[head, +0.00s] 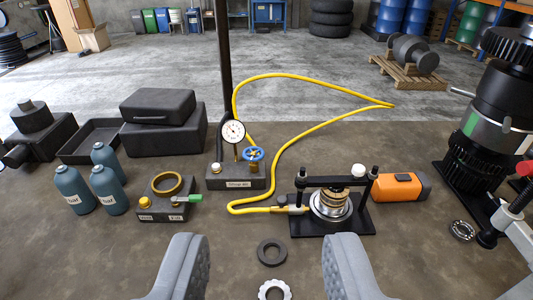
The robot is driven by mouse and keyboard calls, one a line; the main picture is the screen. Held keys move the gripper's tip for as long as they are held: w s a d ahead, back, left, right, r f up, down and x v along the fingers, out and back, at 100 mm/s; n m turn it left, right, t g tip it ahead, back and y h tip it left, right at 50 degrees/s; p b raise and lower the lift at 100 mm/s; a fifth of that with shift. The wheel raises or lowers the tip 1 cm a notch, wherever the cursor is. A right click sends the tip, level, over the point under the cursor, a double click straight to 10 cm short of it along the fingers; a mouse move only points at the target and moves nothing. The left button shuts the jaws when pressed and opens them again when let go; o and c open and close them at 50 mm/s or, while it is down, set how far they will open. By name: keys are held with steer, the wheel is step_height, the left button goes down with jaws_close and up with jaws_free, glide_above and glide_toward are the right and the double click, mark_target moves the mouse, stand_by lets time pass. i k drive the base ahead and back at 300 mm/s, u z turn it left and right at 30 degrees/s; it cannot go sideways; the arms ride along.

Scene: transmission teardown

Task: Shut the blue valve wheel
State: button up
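The blue valve wheel (254,153) sits on top of a small brass-coloured valve on the dark shop air block (224,182), near the middle of the view. A round white-faced gauge (234,131) stands just left of the wheel. My gripper (262,262) is open and empty at the bottom of the view, with two grey padded fingers far apart. It is well in front of the wheel and touches nothing that I can see. Whether the valve is open or shut cannot be told.
A yellow hose (290,138) loops around the right of the valve to a black fixture (352,222). A dark post (223,60) rises behind the gauge. A block with a green lever (165,207) stands left. A dark ring (271,252) and toothed disc (274,290) lie between my fingers.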

mark_target(255, 158)
steer(key=u, duration=0.15)
steer(key=i, duration=0.95)
steer(key=z, duration=0.1)
